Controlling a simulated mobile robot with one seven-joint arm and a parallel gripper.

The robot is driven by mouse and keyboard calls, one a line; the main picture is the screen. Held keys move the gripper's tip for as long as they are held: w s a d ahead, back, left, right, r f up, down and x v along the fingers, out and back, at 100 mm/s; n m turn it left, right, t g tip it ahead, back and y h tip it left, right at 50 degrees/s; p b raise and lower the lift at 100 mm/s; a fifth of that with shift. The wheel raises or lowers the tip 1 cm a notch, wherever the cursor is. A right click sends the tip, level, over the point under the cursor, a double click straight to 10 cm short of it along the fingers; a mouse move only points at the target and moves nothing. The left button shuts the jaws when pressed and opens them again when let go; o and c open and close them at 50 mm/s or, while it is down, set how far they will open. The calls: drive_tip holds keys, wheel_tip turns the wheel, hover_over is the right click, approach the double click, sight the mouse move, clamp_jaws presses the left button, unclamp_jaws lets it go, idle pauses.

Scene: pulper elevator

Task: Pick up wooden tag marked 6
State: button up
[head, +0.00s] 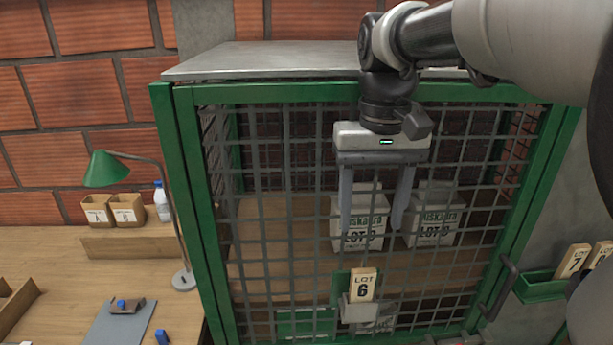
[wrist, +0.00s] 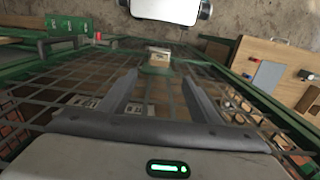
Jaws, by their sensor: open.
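The wooden tag marked "LOT 6" (head: 363,284) stands upright in a small light grey holder (head: 358,311) at the front of the green-framed mesh cage, in the head view. In the wrist view the tag (wrist: 158,55) appears beyond the fingertips, small, with its lettering unreadable. My gripper (head: 373,225) is open and empty, fingers pointing down, above the tag and in front of the mesh. The fingers also show in the wrist view (wrist: 160,88), spread apart with nothing between them. Neither finger touches the tag.
The mesh cage (head: 188,215) holds white sacks (head: 434,225) marked "LOT". A door handle (head: 501,288) juts out at right. More tags, one marked 7 (head: 572,261), stand in a green tray (head: 540,287). A green lamp (head: 106,169) is at left.

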sight(364, 270)
wheel_tip(364, 270, down, 15)
drive_tip(key=shift+w+f+b, duration=0.1)
drive_tip(key=shift+f+b, duration=0.05)
drive_tip(key=shift+b, duration=0.6)
drive_tip(key=c, duration=1.1)
